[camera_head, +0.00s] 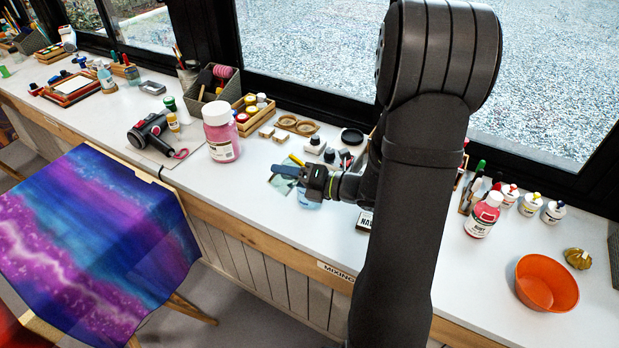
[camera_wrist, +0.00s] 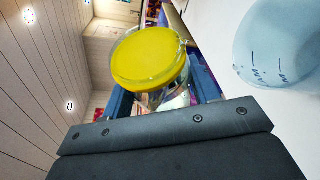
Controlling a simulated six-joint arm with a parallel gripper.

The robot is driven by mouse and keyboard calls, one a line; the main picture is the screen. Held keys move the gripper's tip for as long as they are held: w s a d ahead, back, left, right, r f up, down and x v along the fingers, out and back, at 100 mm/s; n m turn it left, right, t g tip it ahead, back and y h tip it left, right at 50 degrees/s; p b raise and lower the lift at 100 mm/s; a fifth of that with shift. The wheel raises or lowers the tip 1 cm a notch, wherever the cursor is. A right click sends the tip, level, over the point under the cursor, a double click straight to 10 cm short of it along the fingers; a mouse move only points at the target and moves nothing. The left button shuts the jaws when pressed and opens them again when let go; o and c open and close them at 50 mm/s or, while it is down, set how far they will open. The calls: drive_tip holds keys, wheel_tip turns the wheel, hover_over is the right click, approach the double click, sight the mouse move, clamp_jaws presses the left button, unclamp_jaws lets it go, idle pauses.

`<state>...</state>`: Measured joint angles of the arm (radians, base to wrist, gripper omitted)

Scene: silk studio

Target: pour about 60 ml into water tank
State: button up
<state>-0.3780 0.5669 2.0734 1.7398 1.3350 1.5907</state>
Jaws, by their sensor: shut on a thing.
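My gripper (camera_head: 287,172) reaches left over the worktop from my arm. In the wrist view, my gripper (camera_wrist: 164,92) has its blue fingers on either side of a clear container (camera_wrist: 178,97) with a round yellow top (camera_wrist: 150,57), and is shut on it. I cannot tell whether the yellow is a lid or contents. A pale blue translucent vessel with dark graduation marks (camera_wrist: 282,50) stands apart at the right of the wrist view; it may be the water tank. In the head view a pale blue vessel (camera_head: 308,203) shows partly hidden below the gripper.
A pink jar (camera_head: 221,132) stands left of my gripper. Black lids (camera_head: 352,137) and small bottles sit behind it. Right of my arm are a red bottle (camera_head: 482,215), several white bottles and an orange bowl (camera_head: 547,283). The worktop's front strip left of the gripper is clear.

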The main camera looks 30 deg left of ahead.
drive_tip(key=shift+r+m, duration=0.2)
drive_tip(key=shift+m, duration=0.1)
drive_tip(key=shift+w+d, duration=0.15)
drive_tip(key=shift+w, duration=0.1)
drive_tip(key=shift+w+d+r+m+y, duration=0.1)
drive_tip(key=shift+w+r+m+y, duration=0.1)
drive_tip(key=shift+r+m+y, duration=0.35)
idle(1.2)
drive_tip(key=shift+s+a+m, duration=0.1)
drive_tip(key=shift+a+m, duration=0.15)
drive_tip(key=shift+m, duration=0.3)
idle(0.3)
